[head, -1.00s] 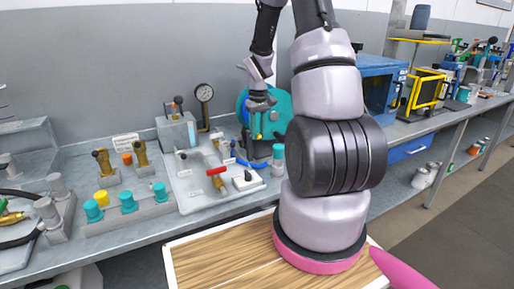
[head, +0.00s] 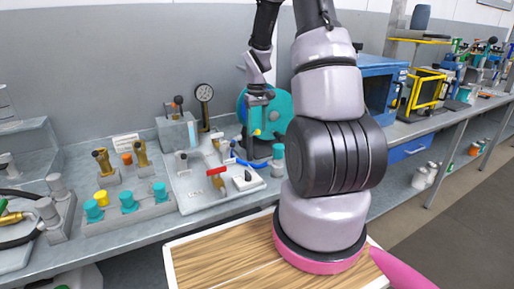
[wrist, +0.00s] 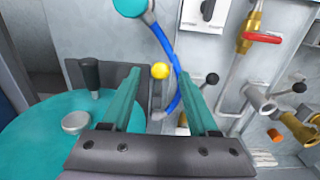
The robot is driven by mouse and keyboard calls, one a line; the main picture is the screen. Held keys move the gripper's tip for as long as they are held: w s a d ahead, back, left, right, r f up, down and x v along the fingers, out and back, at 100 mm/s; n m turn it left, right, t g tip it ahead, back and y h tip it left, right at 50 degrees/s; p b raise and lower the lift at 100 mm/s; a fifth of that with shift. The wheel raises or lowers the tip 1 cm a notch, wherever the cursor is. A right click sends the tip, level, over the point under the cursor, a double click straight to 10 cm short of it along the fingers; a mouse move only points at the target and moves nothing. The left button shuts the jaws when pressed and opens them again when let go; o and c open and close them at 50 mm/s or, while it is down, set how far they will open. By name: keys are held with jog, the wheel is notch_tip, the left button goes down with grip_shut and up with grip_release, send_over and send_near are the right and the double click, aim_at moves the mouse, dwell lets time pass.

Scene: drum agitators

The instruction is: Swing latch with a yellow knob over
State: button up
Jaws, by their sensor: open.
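The latch's yellow knob (wrist: 160,71) shows in the wrist view between the tips of my open gripper (wrist: 158,75). It looks free of both teal fingers, and I cannot tell its depth from the tips. In the head view the yellow knob (head: 257,132) is a small dot just below my gripper (head: 257,110), beside the teal drum (head: 282,108). The same teal drum (wrist: 45,140) fills the lower left of the wrist view. The rest of the latch is mostly hidden or hard to make out.
A blue hose (wrist: 172,60) curves close behind the knob. A black handle (wrist: 91,74) stands left of the fingers. A valve panel with a red lever (wrist: 263,38) lies to the right.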

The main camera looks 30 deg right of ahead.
jog(key=shift+r, duration=0.1)
notch_tip(320, 180, up, 9)
dwell(0.6)
dwell(0.3)
jog(key=s+a+r+m+t, duration=0.1)
jog(key=s+a+r+t, duration=0.1)
jog(key=s+a+r, duration=0.4)
jog(key=s+a+r+m+t, duration=0.1)
jog(key=s+r, duration=0.2)
jog(key=r, duration=0.5)
jog(key=s+a+r+m+t+y, duration=0.1)
jog(key=s+a+r+t, duration=0.1)
jog(key=s, duration=0.4)
jog(key=s+a+r+m+t+y, duration=0.1)
jog(key=s+a+r+t, duration=0.1)
jog(key=s+a+r, duration=0.2)
jog(key=s, duration=0.3)
jog(key=shift+s+a+m, duration=0.15)
jog(key=shift+s+m, duration=0.1)
jog(key=shift+m, duration=0.05)
